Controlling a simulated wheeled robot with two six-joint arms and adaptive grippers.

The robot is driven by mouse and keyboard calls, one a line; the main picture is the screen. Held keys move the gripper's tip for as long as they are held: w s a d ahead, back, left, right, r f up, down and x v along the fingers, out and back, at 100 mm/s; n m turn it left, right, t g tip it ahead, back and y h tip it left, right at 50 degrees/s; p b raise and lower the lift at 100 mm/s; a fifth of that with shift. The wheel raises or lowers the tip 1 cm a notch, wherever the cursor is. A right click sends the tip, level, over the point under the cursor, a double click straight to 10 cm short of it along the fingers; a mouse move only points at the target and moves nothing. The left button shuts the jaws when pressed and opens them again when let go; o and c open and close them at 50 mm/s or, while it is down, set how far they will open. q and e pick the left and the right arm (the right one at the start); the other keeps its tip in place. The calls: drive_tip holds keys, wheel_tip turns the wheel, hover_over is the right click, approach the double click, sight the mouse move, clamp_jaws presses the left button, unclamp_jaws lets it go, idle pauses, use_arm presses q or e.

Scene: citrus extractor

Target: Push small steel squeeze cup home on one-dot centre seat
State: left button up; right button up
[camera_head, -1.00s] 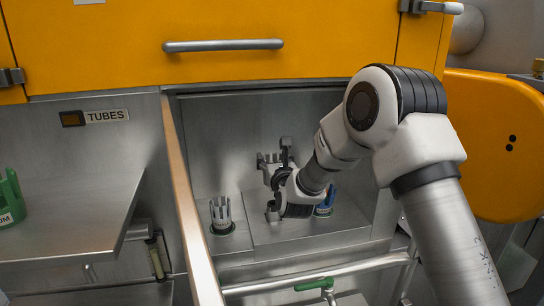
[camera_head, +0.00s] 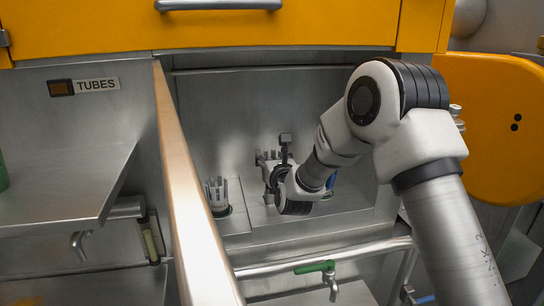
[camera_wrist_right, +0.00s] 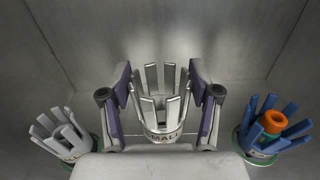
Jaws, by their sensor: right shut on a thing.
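My right gripper (camera_head: 277,178) is low in the steel bay, between two other cups in the head view. In the right wrist view its two purple-padded fingers (camera_wrist_right: 160,88) are shut on the small steel squeeze cup (camera_wrist_right: 163,136), one on each side. The cup is upright, with its ring of prongs up and the word "SMALL" on its band. The centre seat and its dot mark are hidden beneath the cup and my gripper, so I cannot tell how deep the cup sits. My left gripper is in neither view.
A pale pronged cup (camera_wrist_right: 62,138) stands on a green-ringed seat to the left; it also shows in the head view (camera_head: 217,197). A blue pronged cup (camera_wrist_right: 272,130) with an orange piece inside stands to the right. A slanted bar (camera_head: 190,190) and a front rail (camera_head: 330,257) edge the bay.

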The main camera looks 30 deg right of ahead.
drive_tip(key=shift+f+b, duration=3.2)
drive_tip(key=shift+f, duration=0.1)
drive_tip(key=o, duration=1.6)
drive_tip(key=shift+r, duration=0.1)
drive_tip(key=shift+s, duration=0.1)
drive_tip(key=v, duration=1.2)
